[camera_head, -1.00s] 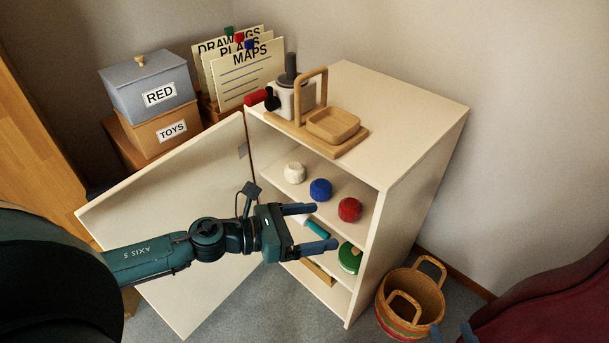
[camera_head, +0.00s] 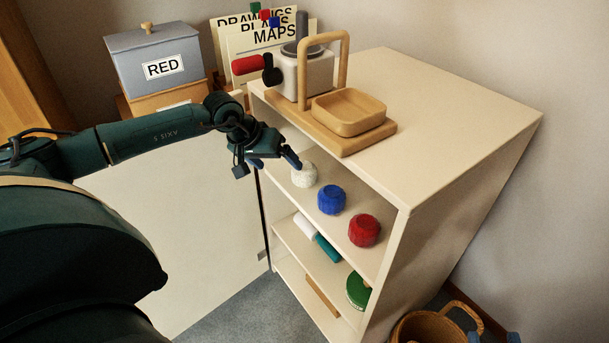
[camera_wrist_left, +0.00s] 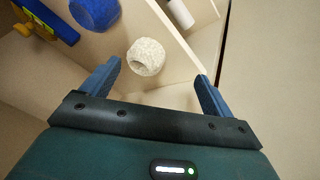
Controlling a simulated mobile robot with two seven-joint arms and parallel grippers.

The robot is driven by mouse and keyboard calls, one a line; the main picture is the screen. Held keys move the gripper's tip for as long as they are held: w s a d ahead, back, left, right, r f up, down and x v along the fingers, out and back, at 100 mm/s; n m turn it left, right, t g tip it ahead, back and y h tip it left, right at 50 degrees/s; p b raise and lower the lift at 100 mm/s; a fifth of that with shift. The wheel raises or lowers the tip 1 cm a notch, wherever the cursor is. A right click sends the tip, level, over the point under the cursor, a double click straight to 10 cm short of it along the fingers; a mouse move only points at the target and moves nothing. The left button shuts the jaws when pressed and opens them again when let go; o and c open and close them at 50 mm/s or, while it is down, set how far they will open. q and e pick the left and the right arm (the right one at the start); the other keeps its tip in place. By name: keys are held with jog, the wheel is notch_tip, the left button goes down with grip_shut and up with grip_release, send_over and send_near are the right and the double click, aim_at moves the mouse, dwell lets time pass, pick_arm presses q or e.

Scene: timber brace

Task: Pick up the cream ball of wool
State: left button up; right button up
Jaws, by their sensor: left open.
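The cream ball of wool (camera_head: 304,175) sits at the left end of the upper shelf, beside a blue ball (camera_head: 331,199) and a red ball (camera_head: 364,230). My left gripper (camera_head: 275,163) is open and empty at the shelf's left front, close to the cream ball. In the left wrist view the cream ball (camera_wrist_left: 146,57) lies ahead of and between the spread fingers (camera_wrist_left: 158,78), not gripped. The blue ball (camera_wrist_left: 95,12) is beside it there. Only two blue fingertips of my right gripper (camera_head: 494,338) show at the bottom right edge, apart.
The cabinet (camera_head: 455,105) carries a wooden stand with a tray (camera_head: 350,113) and a grinder with a red handle (camera_head: 248,65). Its open door (camera_head: 180,230) extends left. Lower shelves hold a white roll (camera_head: 304,225) and green item (camera_head: 358,291). A basket (camera_head: 425,327) stands right.

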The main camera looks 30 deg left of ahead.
aim_at(304, 174)
pick_arm(q)
jog(key=w+d+f, duration=0.1)
jog(key=w, duration=0.1)
jog(key=w+f+b, duration=0.1)
jog(key=w+f, duration=0.1)
jog(key=w+d+f, duration=0.1)
jog(key=w, duration=0.1)
jog(key=shift+w+d+f+b, duration=0.15)
jog(key=shift+w+d+b, duration=0.15)
jog(key=shift+d+b, duration=0.05)
pick_arm(e)
jog(key=shift+s+a+n+t+y, duration=0.15)
jog(key=shift+a+n+t+y, duration=0.2)
jog(key=shift+y, duration=0.35)
pick_arm(q)
jog(key=c, duration=1.1)
